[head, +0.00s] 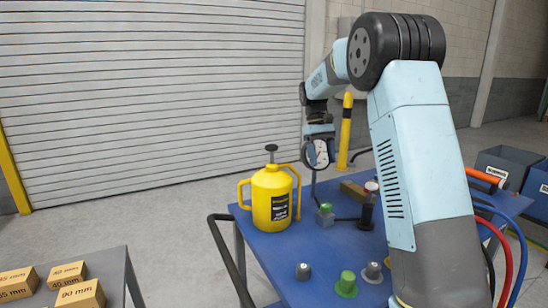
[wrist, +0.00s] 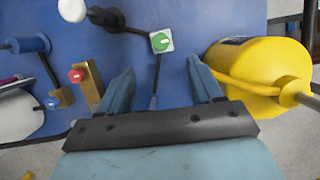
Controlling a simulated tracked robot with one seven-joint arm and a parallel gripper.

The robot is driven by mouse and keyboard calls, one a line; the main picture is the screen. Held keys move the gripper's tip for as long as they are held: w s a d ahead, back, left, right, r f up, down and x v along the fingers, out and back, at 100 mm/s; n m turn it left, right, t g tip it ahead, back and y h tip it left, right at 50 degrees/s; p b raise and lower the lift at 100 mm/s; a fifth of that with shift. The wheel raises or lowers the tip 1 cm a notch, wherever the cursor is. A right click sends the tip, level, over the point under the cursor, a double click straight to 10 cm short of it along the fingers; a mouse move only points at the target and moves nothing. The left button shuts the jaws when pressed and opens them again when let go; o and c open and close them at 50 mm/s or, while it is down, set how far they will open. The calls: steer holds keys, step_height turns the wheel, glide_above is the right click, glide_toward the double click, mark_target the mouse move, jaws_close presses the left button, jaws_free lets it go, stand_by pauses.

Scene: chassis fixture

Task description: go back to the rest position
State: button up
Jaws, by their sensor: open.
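My gripper (wrist: 163,80) is open in the wrist view. Its two blue fingers stand apart, with blue table top and a thin dark line between them and nothing gripped. A small block with a green knob (wrist: 160,42) lies just beyond the fingertips. The yellow can (wrist: 262,62) is close beside the right finger; I cannot tell if they touch. In the head view my arm reaches over the blue table (head: 318,248), its end above the table behind the can (head: 271,205). The fingers are not clear there. A round white dial (head: 318,153) shows at the arm's end.
The block with the green knob (head: 325,214) stands right of the can. A green knob (head: 346,284) and grey fittings (head: 303,271) sit at the table's front. Cardboard boxes (head: 80,293) lie on a grey table at left. Dark bins (head: 505,165) stand at right, near hoses.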

steer(key=s+d+r+m+t+y, duration=0.15)
steer(key=s+r, duration=0.35)
steer(key=s, duration=0.5)
steer(key=s+d+r+t+h, duration=0.1)
steer(key=s+r+t, duration=0.3)
steer(key=s, duration=0.6)
steer(key=s+f+m+t, duration=0.2)
steer(key=s+f+t, duration=0.1)
steer(key=s, duration=1.6)
steer(key=shift+s+f+t+y, duration=0.2)
steer(key=shift+s+t+y, duration=0.15)
steer(key=shift+y, duration=0.1)
